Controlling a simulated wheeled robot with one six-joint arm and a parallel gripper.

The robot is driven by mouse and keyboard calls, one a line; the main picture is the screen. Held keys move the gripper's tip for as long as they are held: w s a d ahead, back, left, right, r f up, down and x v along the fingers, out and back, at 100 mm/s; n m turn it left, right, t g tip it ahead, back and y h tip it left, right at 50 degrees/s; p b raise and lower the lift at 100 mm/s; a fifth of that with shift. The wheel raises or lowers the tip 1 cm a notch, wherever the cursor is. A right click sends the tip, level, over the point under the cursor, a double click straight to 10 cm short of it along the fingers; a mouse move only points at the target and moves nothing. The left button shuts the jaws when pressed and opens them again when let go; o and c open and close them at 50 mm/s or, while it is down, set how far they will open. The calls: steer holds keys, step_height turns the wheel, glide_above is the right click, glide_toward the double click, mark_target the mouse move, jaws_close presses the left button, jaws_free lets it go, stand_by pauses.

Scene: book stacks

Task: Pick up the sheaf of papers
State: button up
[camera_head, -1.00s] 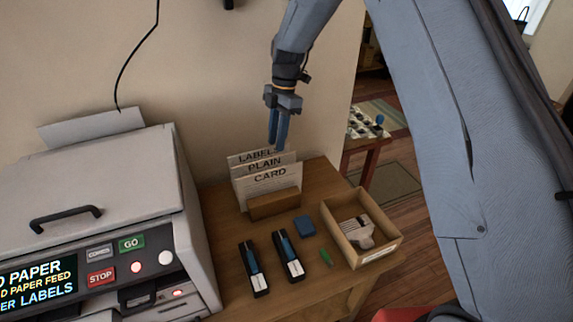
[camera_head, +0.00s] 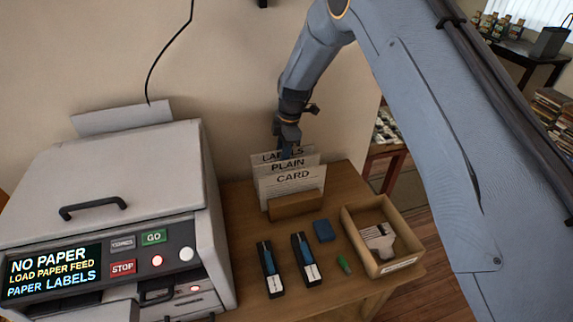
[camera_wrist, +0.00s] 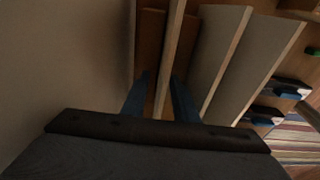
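Three upright sheaves of papers stand in a wooden rack (camera_head: 296,207) on the small table. The rear sheaf marked LABELS (camera_head: 264,159) is partly hidden by my gripper and by the sheaf marked PLAIN (camera_head: 264,172); the sheaf marked CARD (camera_head: 293,187) is in front. My gripper (camera_head: 287,152) points down at the rear sheaf. In the wrist view, my gripper's two blue fingers (camera_wrist: 160,97) stand on either side of the top edge of the rear sheaf (camera_wrist: 171,52). They look open, with gaps beside the paper. The other two sheaves lie to the right there.
A printer (camera_head: 120,185) on the left shows "NO PAPER, LOAD PAPER FEED, PAPER LABELS". Two staplers (camera_head: 304,262), a blue box (camera_head: 324,231), a green item (camera_head: 344,265) and an open tray (camera_head: 408,267) stand before the rack. The wall is close behind.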

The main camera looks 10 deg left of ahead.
steer(key=shift+f, duration=0.35)
steer(key=shift+c, duration=0.3)
jaws_close()
steer(key=shift+r, duration=0.1)
